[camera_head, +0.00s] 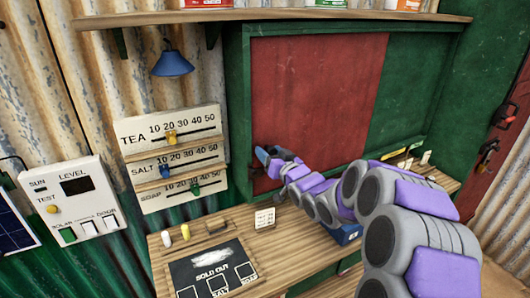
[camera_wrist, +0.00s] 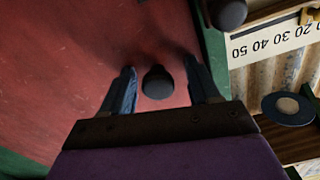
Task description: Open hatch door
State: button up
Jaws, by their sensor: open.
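The hatch door is a red panel (camera_head: 315,90) set in a green frame (camera_head: 238,100), and it looks shut. It also fills much of the wrist view (camera_wrist: 60,60). My gripper (camera_head: 262,157) is at the lower left of the red panel in the head view. In the wrist view my gripper (camera_wrist: 163,86) is open, with one finger on each side of a dark round knob (camera_wrist: 157,82) on the panel. Whether the fingers touch the knob cannot be told. The knob is hidden in the head view.
A second dark round part (camera_wrist: 228,12) is on the frame's edge. A slider board (camera_head: 175,155) and a blue lamp (camera_head: 172,63) are left of the hatch. Below is a wooden counter (camera_head: 300,245) with a sold-out board (camera_head: 213,270). A shelf (camera_head: 270,16) runs above.

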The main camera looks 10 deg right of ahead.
jog(key=shift+d, duration=0.7)
jog(key=shift+c, duration=1.4)
jog(key=shift+s+a, duration=0.1)
jog(key=shift+a, duration=0.65)
jog(key=c, duration=0.4)
jog(key=shift+d+f, duration=0.1)
jog(key=shift+d, duration=0.1)
grip_shut()
